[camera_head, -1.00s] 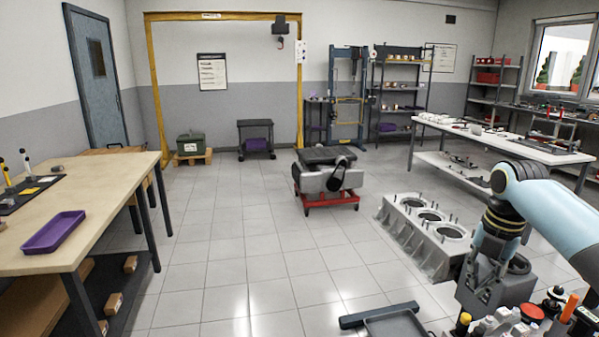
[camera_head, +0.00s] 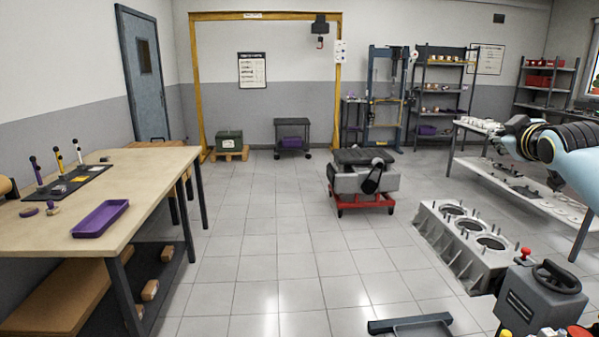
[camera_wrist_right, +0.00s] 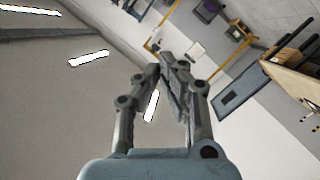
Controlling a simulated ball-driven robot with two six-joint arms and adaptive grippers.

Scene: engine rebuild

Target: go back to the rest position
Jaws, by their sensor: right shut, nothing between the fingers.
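My right arm comes in from the right edge in the head view. Its gripper (camera_head: 508,138) is raised in the air, in front of the view of the white table and the back shelves. In the right wrist view the fingers (camera_wrist_right: 163,78) are shut against each other with nothing between them. That view looks tilted across the room, with the ceiling lights at the left. My left arm and gripper are not in view.
The engine block (camera_head: 466,243) stands on the floor below the right arm. A grey machine (camera_head: 540,297) is nearer, at the lower right. A wooden workbench (camera_head: 150,170) with a purple tray (camera_head: 100,219) is at left.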

